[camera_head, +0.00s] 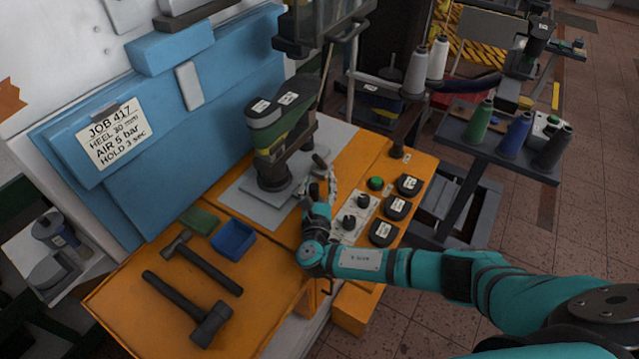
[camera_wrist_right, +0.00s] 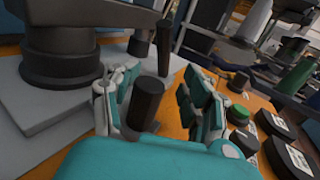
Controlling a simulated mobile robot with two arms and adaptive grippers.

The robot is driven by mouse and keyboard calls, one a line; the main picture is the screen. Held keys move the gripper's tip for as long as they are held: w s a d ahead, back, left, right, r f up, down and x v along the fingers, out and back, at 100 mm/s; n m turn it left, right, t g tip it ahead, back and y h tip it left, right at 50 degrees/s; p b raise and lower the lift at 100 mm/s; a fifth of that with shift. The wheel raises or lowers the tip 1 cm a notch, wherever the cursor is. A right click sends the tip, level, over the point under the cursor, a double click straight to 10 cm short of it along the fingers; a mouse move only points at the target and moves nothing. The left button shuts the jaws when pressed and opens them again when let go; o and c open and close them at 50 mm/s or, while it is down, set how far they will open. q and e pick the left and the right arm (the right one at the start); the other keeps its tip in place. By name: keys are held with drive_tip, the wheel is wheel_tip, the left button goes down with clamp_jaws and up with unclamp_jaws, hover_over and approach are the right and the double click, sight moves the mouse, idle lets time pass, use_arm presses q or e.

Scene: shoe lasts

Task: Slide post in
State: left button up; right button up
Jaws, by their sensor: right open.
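The dark round post and base (camera_head: 272,175) stands on a grey plate (camera_head: 262,205), with green and dark shoe lasts (camera_head: 280,125) above it. Its lower part shows large at the left of the wrist view (camera_wrist_right: 62,55). A short dark handle (camera_head: 320,161) sticks out at its right; it seems to be the upright dark bar beyond my fingers in the wrist view (camera_wrist_right: 165,47). My right gripper (camera_head: 324,186) is open beside the post. In the wrist view a dark cylinder (camera_wrist_right: 147,102) shows between its fingers (camera_wrist_right: 160,88); I cannot tell if they touch it. My left gripper is out of view.
Right of my gripper are a knob panel (camera_head: 355,217), a green button (camera_head: 376,183) and several black pedals (camera_head: 396,208). Thread cones (camera_head: 480,120) stand farther right.

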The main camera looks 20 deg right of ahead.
drive_tip(key=v, duration=1.2)
